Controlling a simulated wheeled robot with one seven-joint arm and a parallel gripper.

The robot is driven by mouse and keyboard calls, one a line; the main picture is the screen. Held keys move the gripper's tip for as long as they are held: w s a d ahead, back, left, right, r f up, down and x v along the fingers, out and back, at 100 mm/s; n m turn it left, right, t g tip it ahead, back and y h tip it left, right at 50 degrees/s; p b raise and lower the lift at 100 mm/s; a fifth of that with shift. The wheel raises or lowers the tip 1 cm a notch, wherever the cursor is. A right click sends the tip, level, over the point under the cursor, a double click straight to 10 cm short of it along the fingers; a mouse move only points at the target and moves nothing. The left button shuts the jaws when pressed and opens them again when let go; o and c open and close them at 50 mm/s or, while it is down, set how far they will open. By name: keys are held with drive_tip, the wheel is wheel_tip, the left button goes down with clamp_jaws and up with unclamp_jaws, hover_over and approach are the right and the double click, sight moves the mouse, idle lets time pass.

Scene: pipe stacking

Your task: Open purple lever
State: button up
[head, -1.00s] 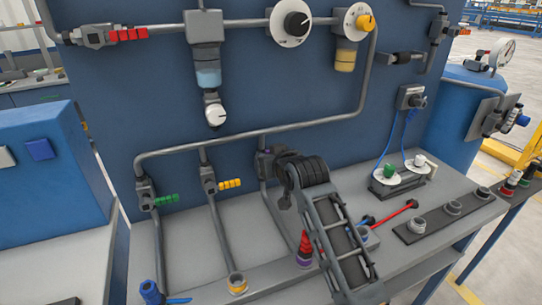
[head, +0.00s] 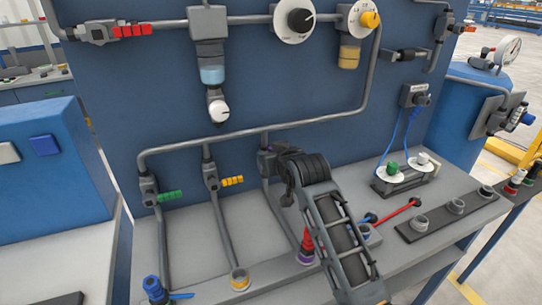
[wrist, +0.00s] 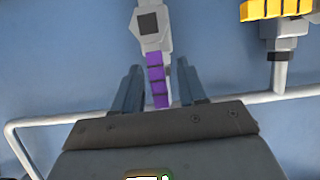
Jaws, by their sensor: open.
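The purple lever (wrist: 157,82) shows in the wrist view. It is a ribbed purple handle on a grey valve body (wrist: 148,22), between the two fingers of my gripper (wrist: 161,74). The fingers are apart, with a visible gap between the lever and each of them. In the head view my gripper (head: 284,172) is at the valve on the third downpipe from the left. It hides nearly all of the purple lever there.
A green lever (head: 170,196) and a yellow lever (head: 232,181) sit on the downpipes to the left. A long horizontal pipe (head: 240,134) runs above. On the bench stand a red and purple fitting (head: 306,250) and a rack of grey sockets (head: 456,207).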

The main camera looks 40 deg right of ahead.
drive_tip(key=v, duration=0.7)
drive_tip(key=shift+s+a+b, duration=0.2)
drive_tip(key=shift+s+b, duration=0.15)
